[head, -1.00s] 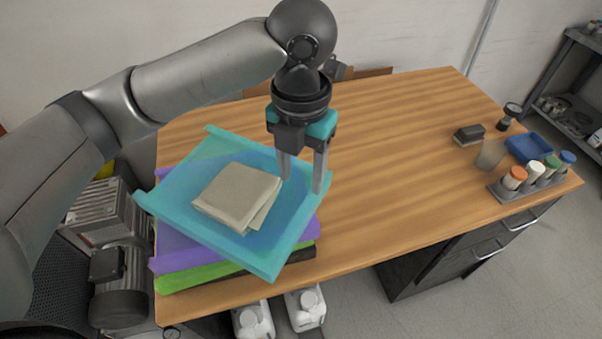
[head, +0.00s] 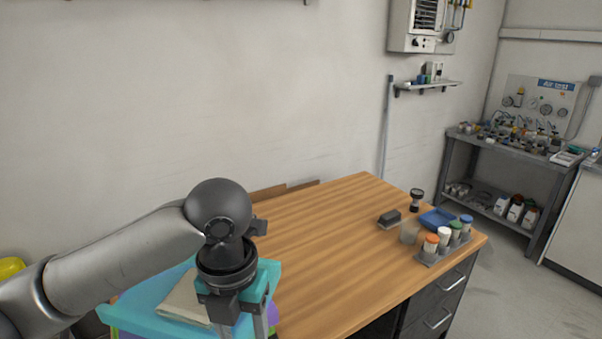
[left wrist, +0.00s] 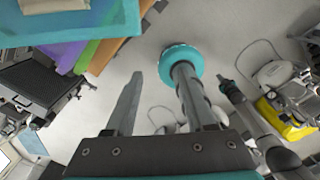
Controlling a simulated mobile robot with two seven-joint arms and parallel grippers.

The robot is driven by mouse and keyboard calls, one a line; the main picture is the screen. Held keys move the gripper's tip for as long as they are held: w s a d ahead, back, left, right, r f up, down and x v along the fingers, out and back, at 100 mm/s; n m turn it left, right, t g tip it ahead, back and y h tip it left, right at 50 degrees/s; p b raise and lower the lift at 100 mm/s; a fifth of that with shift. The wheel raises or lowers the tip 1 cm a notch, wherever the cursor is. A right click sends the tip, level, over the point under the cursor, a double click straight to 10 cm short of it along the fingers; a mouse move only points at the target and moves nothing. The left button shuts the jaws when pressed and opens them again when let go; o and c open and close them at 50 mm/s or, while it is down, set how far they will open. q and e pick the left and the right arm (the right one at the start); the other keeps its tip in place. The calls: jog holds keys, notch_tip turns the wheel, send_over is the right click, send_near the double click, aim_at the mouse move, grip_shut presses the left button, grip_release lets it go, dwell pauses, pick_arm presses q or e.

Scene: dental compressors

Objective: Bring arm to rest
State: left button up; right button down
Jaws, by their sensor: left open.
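My left gripper (head: 244,325) is at the bottom of the head view, beside the right part of a teal tray (head: 140,309), its fingertips cut off by the frame edge. In the left wrist view my left gripper (left wrist: 160,72) is open, with nothing between its two fingers and grey floor beyond them. A folded beige cloth (head: 184,300) lies on the tray, partly hidden by my arm. The tray also shows at the upper left of the left wrist view (left wrist: 95,35), apart from the fingers. My right gripper is not in view.
The wooden table (head: 330,255) is clear in its middle. At its right end are a rack of capped bottles (head: 443,243), a blue tray (head: 438,219) and a dark block (head: 389,219). Purple (left wrist: 86,57) and green layers lie under the teal tray.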

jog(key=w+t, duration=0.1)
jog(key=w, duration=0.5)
pick_arm(q)
jog(key=s+d+f+n+t+h, duration=0.25)
jog(key=d+f+n+h, duration=0.4)
jog(key=n, duration=1.05)
jog(key=s+a+f+n+y, duration=0.3)
jog(key=s+a+f+n, duration=0.3)
jog(key=n, duration=0.4)
jog(key=s+a+f+n+y, duration=0.4)
jog(key=s+a+f+n, duration=0.1)
jog(key=a+n, duration=0.4)
notch_tip(320, 180, down, 26)
jog(key=s+b, duration=0.1)
jog(key=b, duration=0.4)
jog(key=s+a+f+g+b, duration=0.1)
jog(key=s+f+b, duration=0.3)
jog(key=s+f, duration=1.1)
notch_tip(320, 180, down, 3)
jog(key=shift+a+f+g, duration=0.2)
jog(key=shift+a+g, duration=0.15)
jog(key=shift+a, duration=0.15)
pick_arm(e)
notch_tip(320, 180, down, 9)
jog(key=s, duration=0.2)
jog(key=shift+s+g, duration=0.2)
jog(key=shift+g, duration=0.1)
